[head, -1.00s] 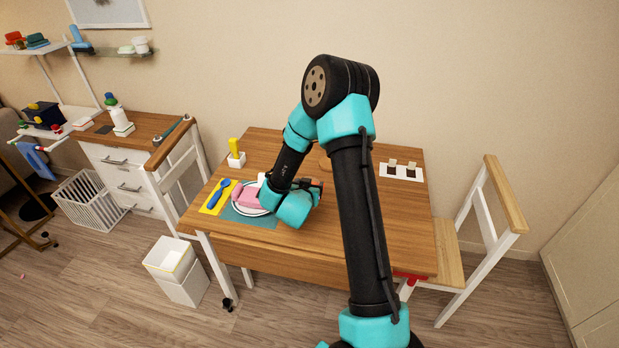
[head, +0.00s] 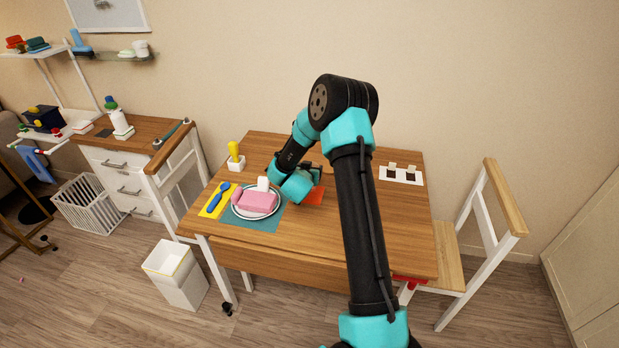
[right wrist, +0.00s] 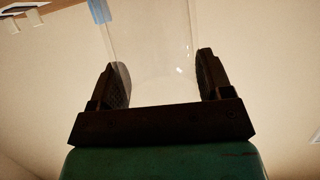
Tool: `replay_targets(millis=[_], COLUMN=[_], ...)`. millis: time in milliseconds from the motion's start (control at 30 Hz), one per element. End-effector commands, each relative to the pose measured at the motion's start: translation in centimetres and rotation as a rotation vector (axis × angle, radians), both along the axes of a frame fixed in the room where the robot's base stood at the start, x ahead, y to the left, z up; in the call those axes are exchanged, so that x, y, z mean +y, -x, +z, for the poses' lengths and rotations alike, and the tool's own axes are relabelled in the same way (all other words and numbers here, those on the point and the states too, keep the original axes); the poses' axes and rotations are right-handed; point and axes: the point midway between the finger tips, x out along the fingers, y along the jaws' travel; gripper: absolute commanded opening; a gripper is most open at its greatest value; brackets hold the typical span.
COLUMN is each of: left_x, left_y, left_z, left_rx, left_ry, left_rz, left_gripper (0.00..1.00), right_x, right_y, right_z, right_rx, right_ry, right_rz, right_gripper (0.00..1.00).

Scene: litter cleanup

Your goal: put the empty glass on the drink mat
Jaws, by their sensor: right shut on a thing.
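My right gripper (head: 314,174) is above the table, right of the plate. In the right wrist view the gripper (right wrist: 160,85) is shut on a clear, empty-looking glass (right wrist: 155,45), with a dark finger on each side. The glass cannot be made out clearly in the head view. A flat orange-red square (head: 314,196), which looks like the drink mat, lies on the table just below and in front of the gripper, partly covered by it. My left gripper is not in view.
A white plate (head: 236,212) holds a pink item (head: 256,202) on a teal mat (head: 262,223). A blue utensil (head: 218,196) lies left on a yellow napkin. A yellow-topped holder (head: 235,160) stands behind.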

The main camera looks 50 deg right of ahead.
Motion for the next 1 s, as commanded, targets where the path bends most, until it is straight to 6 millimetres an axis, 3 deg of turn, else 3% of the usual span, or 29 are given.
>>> replay_targets(millis=[300,733,767,1000], left_x=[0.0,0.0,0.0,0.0], left_y=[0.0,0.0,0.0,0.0], left_z=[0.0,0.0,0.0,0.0], left_rx=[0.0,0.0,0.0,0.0], left_ry=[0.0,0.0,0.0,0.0], left_rz=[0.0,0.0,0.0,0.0], left_gripper=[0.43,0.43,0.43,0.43], right_x=[0.0,0.0,0.0,0.0], right_y=[0.0,0.0,0.0,0.0], right_z=[-3.3,-3.7,-3.7,-3.7], right_rx=[0.001,0.0,0.0,0.0], right_ry=[0.0,0.0,0.0,0.0], right_rz=[0.0,0.0,0.0,0.0], right_gripper=[0.43,0.43,0.75,0.98])
